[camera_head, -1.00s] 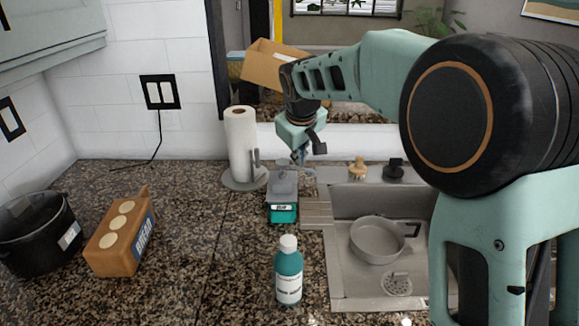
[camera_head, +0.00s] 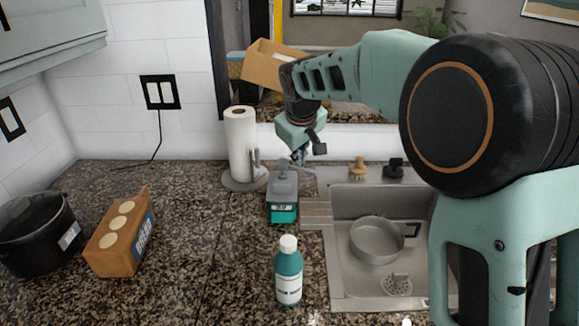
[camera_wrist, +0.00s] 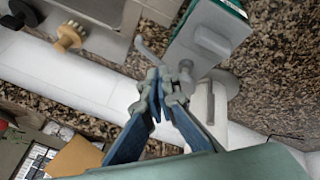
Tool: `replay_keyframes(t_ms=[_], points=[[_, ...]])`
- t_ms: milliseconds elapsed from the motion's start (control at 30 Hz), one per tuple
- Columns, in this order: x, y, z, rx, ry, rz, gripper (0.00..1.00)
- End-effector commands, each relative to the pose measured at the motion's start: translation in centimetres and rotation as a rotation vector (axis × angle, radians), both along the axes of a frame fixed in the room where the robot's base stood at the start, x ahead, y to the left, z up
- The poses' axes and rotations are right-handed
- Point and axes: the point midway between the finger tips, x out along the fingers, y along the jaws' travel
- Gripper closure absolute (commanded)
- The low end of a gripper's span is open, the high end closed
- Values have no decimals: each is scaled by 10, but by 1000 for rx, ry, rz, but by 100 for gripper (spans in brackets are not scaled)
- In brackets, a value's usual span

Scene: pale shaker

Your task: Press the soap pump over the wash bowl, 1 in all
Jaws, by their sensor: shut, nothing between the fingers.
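A grey dispenser-like unit with a teal, labelled front (camera_head: 284,213) stands on the counter just left of the sink. In the wrist view its grey body (camera_wrist: 207,40) with a raised part fills the upper right. My gripper (camera_head: 299,158) is behind and above this unit, pointing down. In the wrist view my fingers (camera_wrist: 166,88) are shut and empty, close beside the unit; contact cannot be told. A round grey bowl-like vessel (camera_head: 374,240) with a dark handle sits in the sink. A teal bottle with a white cap (camera_head: 289,275) stands in front.
The sink (camera_head: 345,290) is at right. A paper towel roll (camera_head: 240,145) stands left of my gripper. A wooden brush (camera_head: 358,168) and a black item (camera_head: 394,169) are behind the sink.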

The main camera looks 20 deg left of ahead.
Motion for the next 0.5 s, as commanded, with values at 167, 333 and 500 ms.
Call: replay_keyframes(t_ms=[167,333,500], points=[[0,0,-6,0,0,0,100],[0,0,-7,0,0,0,100],[0,0,-7,0,0,0,100]])
